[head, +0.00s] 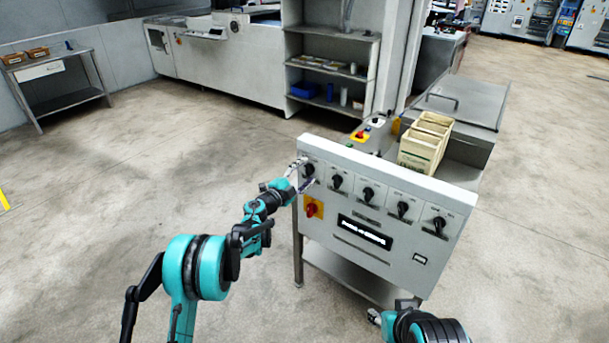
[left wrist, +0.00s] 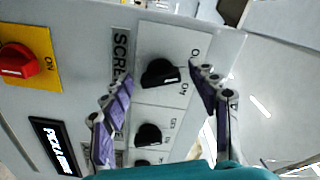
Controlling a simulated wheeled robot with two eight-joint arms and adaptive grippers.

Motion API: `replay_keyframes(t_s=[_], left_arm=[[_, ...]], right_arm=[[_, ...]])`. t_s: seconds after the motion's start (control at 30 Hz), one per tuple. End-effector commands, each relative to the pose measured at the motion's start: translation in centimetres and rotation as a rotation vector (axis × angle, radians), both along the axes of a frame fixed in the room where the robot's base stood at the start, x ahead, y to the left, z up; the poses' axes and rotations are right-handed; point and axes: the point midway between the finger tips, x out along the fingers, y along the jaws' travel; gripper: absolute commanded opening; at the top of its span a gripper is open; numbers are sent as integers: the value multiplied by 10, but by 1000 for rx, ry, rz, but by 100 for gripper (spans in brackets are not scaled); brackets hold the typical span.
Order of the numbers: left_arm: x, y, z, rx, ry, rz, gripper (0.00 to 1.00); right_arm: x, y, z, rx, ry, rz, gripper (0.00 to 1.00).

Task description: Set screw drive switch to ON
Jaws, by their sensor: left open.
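The screw drive switch (left wrist: 160,74) is a black rotary knob on a grey plate, beside a partly hidden label starting "SCRE". In the head view, the switch (head: 308,170) is the leftmost knob of the row on the panel (head: 335,205). My left gripper (head: 306,172) is at this knob, its fingers open. In the left wrist view, the purple-padded fingers (left wrist: 160,80) stand on either side of the knob, with visible gaps. ON and partly hidden OFF marks are near it; which one the pointer meets is unclear. My right gripper (head: 374,317) is low, partly hidden.
More black knobs (head: 368,194) continue rightward along the panel. A red switch on a yellow plate (head: 313,207) is below the leftmost knob, near a display (head: 365,231). A wooden box (head: 424,145) stands behind the panel.

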Motion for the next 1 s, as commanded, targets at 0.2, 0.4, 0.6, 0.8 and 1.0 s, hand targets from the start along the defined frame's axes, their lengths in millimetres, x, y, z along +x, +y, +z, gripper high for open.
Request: replay_keyframes(t_s=[0.2,0.4,0.6,0.8,1.0], left_arm=[[0,0,0,0,0,0,52],[0,0,0,0,0,0,10],[0,0,0,6,-4,0,10],[0,0,0,54,-39,0,10],[0,0,0,160,-116,0,10]], right_arm=[[0,0,0,0,0,0,40],[0,0,0,0,0,0,40],[0,0,0,0,0,0,40],[0,0,-1,0,0,0,40],[0,0,-3,0,0,0,40]])
